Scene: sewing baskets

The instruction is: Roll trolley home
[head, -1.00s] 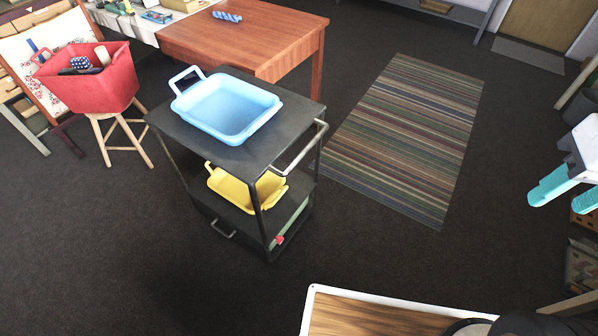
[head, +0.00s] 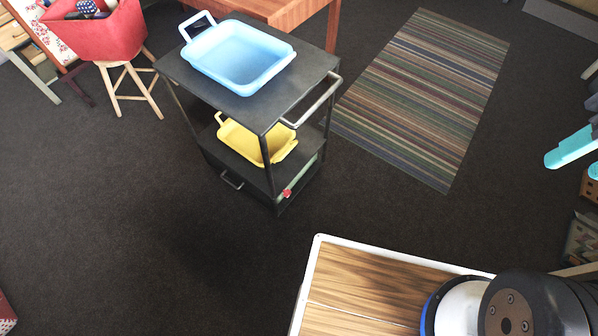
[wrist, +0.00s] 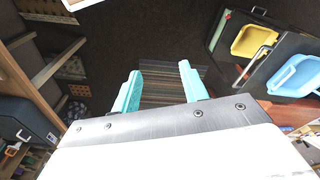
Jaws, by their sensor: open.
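The black two-shelf trolley (head: 265,102) stands upright on the dark floor near the centre of the head view. Its grey push handle (head: 318,103) is on its right side. A light blue tray (head: 240,58) sits on the top shelf and a yellow tray (head: 262,140) on the lower one. The trolley also shows at the right of the wrist view, with the yellow tray (wrist: 254,42) and blue tray (wrist: 293,76). My gripper (head: 574,160) is at the right edge of the head view, well apart from the trolley. Its teal fingers (wrist: 159,72) are spread and empty.
A striped rug (head: 430,95) lies right of the trolley. A wooden table (head: 285,12) stands close behind it. A red basket (head: 95,30) rests on a wooden stool (head: 125,80) at the left. The floor in front and left of the trolley is clear.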

